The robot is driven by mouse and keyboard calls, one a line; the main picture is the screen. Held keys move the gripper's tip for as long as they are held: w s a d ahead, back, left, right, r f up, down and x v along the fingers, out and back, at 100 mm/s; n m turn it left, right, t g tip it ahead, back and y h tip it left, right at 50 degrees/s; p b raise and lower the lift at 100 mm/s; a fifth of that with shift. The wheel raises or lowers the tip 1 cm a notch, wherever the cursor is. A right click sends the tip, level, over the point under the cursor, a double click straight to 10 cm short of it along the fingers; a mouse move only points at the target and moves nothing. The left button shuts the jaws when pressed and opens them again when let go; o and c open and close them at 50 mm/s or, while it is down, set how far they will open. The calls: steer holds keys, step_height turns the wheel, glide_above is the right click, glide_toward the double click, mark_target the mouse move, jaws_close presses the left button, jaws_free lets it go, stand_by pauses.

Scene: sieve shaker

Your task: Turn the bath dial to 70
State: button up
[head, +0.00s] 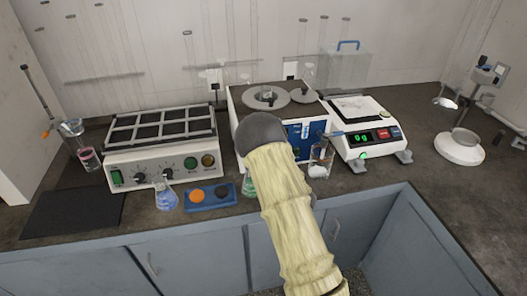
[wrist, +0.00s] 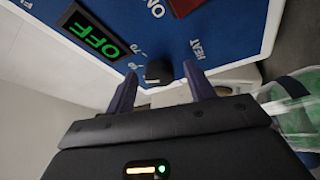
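The bath dial (wrist: 157,72) is a small black knob on the blue front panel (wrist: 170,30) in the wrist view. A lit green OFF display (wrist: 92,36) and small scale numbers are beside it. My gripper (wrist: 160,88) is open, with one dark finger on each side of the dial and gaps between them and it. I cannot tell how deep the fingers reach around it. In the head view, the white water bath (head: 238,99) has round lids on top and a blue panel (head: 300,132). My arm hides the dial and my gripper there.
A blue tray (head: 209,197) and a beaker (head: 319,168) are close to my arm. A balance (head: 356,148) stands to the right. The wrist view shows green-filled glassware (wrist: 300,105) at right.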

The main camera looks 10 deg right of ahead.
steer(key=b+v, duration=0.5)
steer(key=v, duration=1.2)
steer(key=shift+s, duration=0.2)
steer(key=shift+f, duration=0.15)
